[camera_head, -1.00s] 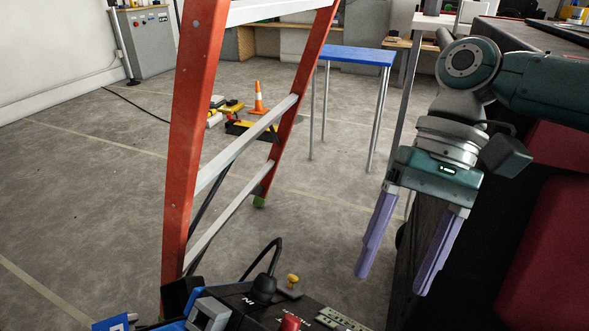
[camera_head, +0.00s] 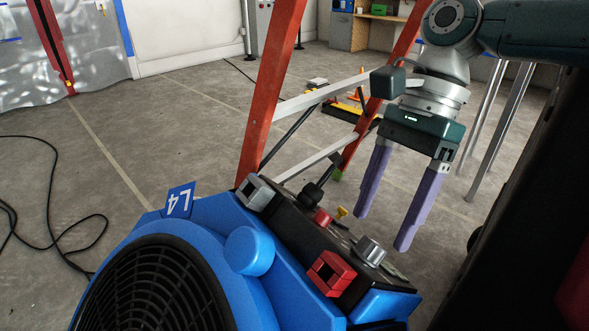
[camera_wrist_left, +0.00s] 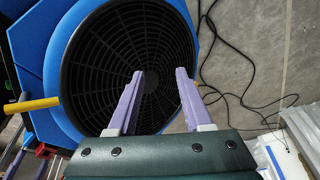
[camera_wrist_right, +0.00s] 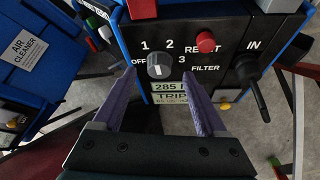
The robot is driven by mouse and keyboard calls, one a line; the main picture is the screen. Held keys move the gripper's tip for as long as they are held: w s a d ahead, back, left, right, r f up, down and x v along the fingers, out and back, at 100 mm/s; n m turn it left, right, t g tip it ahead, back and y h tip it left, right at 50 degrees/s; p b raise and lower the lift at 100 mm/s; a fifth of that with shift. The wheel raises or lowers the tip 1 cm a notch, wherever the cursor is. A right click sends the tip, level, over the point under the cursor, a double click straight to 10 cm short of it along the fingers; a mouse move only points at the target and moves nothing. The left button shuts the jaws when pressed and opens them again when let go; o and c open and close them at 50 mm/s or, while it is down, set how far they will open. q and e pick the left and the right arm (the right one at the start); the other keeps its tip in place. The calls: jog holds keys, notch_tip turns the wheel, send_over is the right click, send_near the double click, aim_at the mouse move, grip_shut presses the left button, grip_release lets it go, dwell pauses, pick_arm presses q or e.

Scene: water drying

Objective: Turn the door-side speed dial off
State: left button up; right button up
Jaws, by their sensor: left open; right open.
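A grey speed dial (camera_wrist_right: 160,65) with a light mark sits on a black panel, with OFF, 1, 2 and 3 printed around it. I cannot tell surely which setting it points to. It also shows in the head view as a grey knob (camera_head: 369,250) on the blue L4 fan unit (camera_head: 215,222). My right gripper (camera_head: 381,232) is open and empty, its purple fingers pointing down near the knob. In the right wrist view its fingertips (camera_wrist_right: 158,82) straddle the dial, apparently apart from it. My left gripper (camera_wrist_left: 160,75) is open and empty before the fan grille (camera_wrist_left: 120,50).
A red RESET button (camera_wrist_right: 206,42) and a plugged black IN cable (camera_wrist_right: 250,75) are beside the dial. A red block (camera_head: 331,272) is on the panel's near edge. An orange ladder (camera_head: 272,90) stands behind. A black cable (camera_head: 45,235) lies on the floor at left.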

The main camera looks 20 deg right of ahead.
aim_at(374, 242)
jog(key=shift+b+x, duration=0.5)
jog(key=shift+x, duration=1.1)
jog(key=shift+c, duration=0.4)
grip_shut()
